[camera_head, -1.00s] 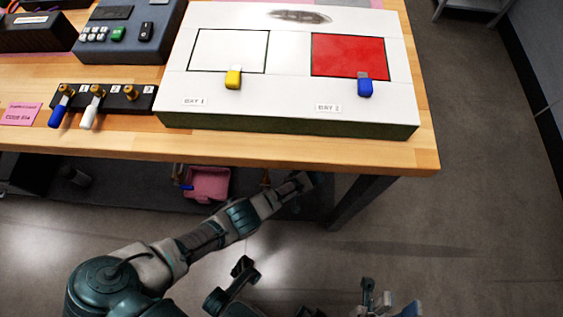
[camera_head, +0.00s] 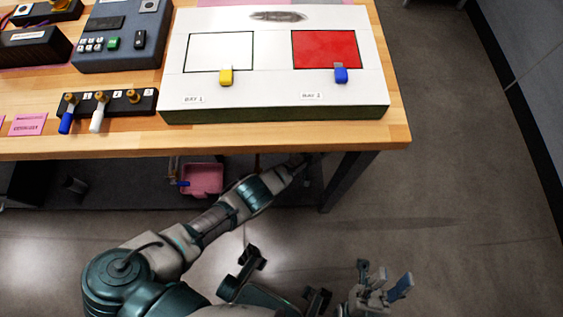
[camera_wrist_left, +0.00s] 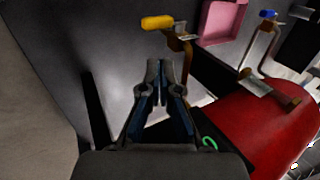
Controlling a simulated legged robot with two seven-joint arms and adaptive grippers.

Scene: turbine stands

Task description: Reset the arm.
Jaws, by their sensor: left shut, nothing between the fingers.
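My left arm (camera_head: 220,218) reaches up and right from the lower left in the head view, its end at the table's front edge, where the gripper is dark and hard to make out. In the left wrist view my left gripper (camera_wrist_left: 160,78) is shut and empty, its blue-padded fingers close together in front of a dark surface. My right gripper (camera_head: 382,280) is low in the head view, over the floor, with its fingers apart and nothing visible between them.
The wooden table (camera_head: 300,135) holds a white board (camera_head: 272,60) with a red square, a black valve strip (camera_head: 115,103) and a grey control box (camera_head: 122,35). A pink bin (camera_head: 203,178) is below. In the wrist view, a yellow-handled part (camera_wrist_left: 158,22) and red cylinder (camera_wrist_left: 262,120) are close. Floor at right is clear.

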